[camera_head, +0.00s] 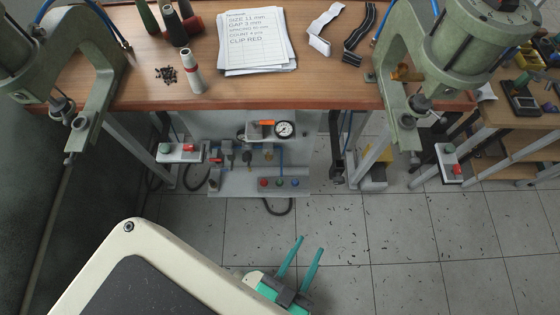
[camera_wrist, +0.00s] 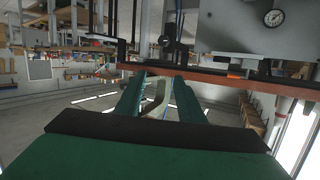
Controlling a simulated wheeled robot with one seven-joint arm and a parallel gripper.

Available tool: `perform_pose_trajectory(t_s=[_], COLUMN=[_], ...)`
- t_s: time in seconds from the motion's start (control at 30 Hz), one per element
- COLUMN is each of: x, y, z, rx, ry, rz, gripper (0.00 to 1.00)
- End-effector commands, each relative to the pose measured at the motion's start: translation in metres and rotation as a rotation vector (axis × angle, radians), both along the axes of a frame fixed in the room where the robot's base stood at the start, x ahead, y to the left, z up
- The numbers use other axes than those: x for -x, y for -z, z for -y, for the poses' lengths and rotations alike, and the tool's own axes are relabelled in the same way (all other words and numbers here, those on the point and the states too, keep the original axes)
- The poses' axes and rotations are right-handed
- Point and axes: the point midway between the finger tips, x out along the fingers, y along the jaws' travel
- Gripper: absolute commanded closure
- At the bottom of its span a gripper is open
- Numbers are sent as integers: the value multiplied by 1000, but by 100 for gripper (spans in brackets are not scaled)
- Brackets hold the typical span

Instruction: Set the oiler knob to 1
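The pneumatic unit (camera_head: 258,182) is a grey panel under the wooden table, with a round gauge (camera_head: 284,129), an orange lever (camera_head: 266,122) and several small bowls and fittings. My gripper (camera_head: 309,244) has two teal fingers, apart with nothing held, in front of and below the panel over the floor. In the wrist view my gripper (camera_wrist: 160,82) shows its fingers spread, with a pale green curved part seen between them.
The wooden table (camera_head: 130,80) carries papers (camera_head: 255,40), spools and a green press (camera_head: 445,60) at right, another at left. Red-and-green button boxes (camera_head: 180,152) flank the unit. Table legs and hoses stand near it.

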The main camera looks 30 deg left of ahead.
Motion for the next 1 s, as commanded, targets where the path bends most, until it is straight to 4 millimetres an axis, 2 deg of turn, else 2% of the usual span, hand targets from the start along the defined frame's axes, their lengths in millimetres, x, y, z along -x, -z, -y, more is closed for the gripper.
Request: perform_pose_trajectory(t_s=[0.17,0.27,0.47,0.57,0.67,0.8,1.0], x=[-22,-42,-86,-109,-132,-160,-183], y=[35,64,123,152,180,217,256], z=[-6,-15,-44,-65,-93,-141,-213], rx=[-317,-591,-1148,-1420,-1683,-2031,-2413], ry=[20,43,112,163,228,351,581], rz=[10,-1,-82,-147,-231,-375,-582], gripper=[65,65,65,65,65,65,65])
